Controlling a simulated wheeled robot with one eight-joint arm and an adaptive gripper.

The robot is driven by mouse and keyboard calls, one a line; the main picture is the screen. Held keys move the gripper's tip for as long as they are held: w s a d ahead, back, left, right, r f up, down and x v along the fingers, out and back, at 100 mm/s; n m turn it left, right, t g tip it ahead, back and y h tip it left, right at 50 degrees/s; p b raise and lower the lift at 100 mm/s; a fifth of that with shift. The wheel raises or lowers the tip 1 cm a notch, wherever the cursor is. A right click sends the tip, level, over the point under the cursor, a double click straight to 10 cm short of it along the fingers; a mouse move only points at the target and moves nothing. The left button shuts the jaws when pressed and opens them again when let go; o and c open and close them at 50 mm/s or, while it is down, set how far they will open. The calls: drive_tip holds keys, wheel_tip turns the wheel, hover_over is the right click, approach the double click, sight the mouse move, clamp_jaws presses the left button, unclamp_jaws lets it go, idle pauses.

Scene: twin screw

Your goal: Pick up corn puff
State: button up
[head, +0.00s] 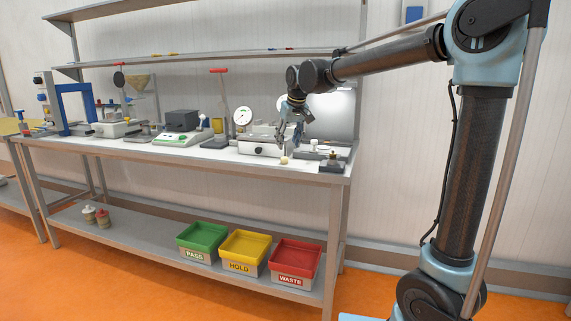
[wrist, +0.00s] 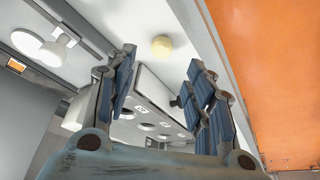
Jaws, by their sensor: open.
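The corn puff (head: 284,160) is a small pale yellow, roundish piece on the bench top near its front edge. In the wrist view the corn puff (wrist: 161,45) lies on the white surface, beyond the fingertips and roughly between them. My gripper (head: 290,137) is just above the bench, over and near the corn puff. In the wrist view my gripper (wrist: 163,70) is open, its blue-padded fingers wide apart with nothing between them. The gap between the fingers and the puff cannot be judged exactly.
A white-fronted box with a dark knob (head: 262,148) stands just left of the puff. A dark block with a brass part (head: 333,161) stands to the right. The bench's front edge (head: 250,167) is close. Green, yellow and red bins (head: 295,266) sit on the lower shelf.

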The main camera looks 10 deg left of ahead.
sight(285, 158)
drive_tip(key=shift+x, duration=3.7)
drive_tip(key=c, duration=0.7)
